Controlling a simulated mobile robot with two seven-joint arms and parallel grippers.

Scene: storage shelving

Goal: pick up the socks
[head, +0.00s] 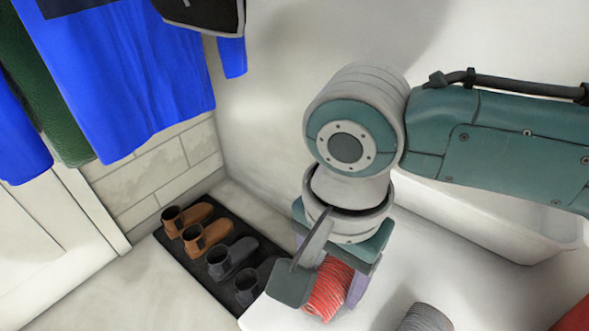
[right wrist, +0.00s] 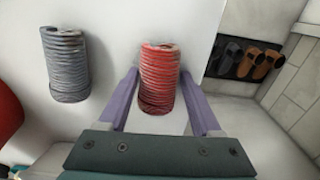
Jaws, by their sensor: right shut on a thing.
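A rolled red striped pair of socks (head: 328,288) is on the white surface in the head view. My right gripper (head: 322,294) points down over it and is shut on it, with a finger on each side. In the right wrist view the red socks (right wrist: 160,78) stand between the two purple fingers of the gripper (right wrist: 160,88). A rolled grey pair of socks (head: 425,318) lies to the right in the head view, and to the left in the right wrist view (right wrist: 66,65). My left gripper is not in view.
Brown and dark shoes (head: 195,232) stand on a dark mat (head: 168,244) on the floor at the left. Blue clothes (head: 135,80) hang at upper left. A white tub-like container (head: 530,240) stands behind my right arm. A red thing (head: 577,318) shows at lower right.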

